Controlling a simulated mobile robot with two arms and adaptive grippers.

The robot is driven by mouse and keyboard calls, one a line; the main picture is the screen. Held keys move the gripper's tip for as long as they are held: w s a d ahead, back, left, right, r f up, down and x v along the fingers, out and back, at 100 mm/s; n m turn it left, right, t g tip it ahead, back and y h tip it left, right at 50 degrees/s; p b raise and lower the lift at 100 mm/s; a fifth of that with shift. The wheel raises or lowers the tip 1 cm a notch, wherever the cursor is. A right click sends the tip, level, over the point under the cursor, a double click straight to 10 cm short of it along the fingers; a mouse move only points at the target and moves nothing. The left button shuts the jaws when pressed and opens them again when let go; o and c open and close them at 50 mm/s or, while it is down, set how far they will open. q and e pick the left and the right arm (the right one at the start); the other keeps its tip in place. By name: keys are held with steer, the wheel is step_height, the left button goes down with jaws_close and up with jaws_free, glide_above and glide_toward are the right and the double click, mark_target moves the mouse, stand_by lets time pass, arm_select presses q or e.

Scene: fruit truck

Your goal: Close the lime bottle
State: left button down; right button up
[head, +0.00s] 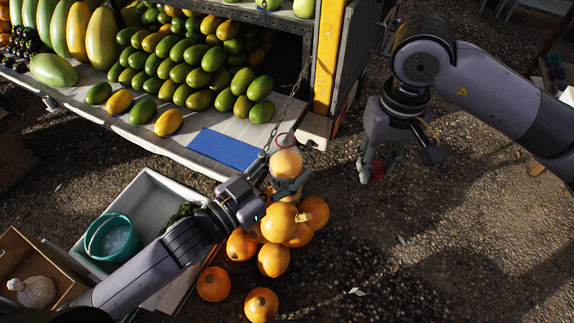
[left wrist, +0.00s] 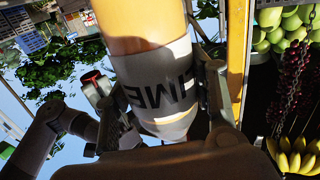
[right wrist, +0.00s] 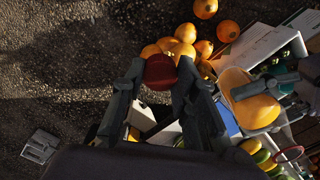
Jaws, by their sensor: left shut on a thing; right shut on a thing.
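The lime bottle (head: 286,162) is orange with a pale label and is held in my left gripper (head: 284,185) above the pile of pumpkins. In the left wrist view the bottle (left wrist: 150,28) fills the space between the fingers, its lettering upside down. It also shows in the right wrist view (right wrist: 252,104), at the right. My right gripper (head: 371,172) is shut on a red cap (head: 377,172), apart from the bottle and to its right. In the right wrist view the cap (right wrist: 160,72) sits between the fingertips.
Pumpkins (head: 273,260) lie on the ground below the bottle. The fruit truck's shelf (head: 205,128) with mangoes and a blue board (head: 224,149) is behind. A yellow post (head: 328,60) stands between the grippers at the back. A crate with a teal bucket (head: 112,238) is at lower left. Open ground lies right.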

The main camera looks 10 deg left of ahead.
steer(key=a+r+n, duration=0.5)
steer(key=a+r, duration=0.9)
steer(key=a, duration=0.2)
steer(key=shift+a+r, duration=0.15)
steer(key=shift+a, duration=0.05)
steer(key=shift+w, duration=0.15)
steer(key=shift+f, duration=2)
steer(key=shift+d+f, duration=0.1)
steer(key=shift+f, duration=0.75)
steer(key=shift+f, duration=0.6)
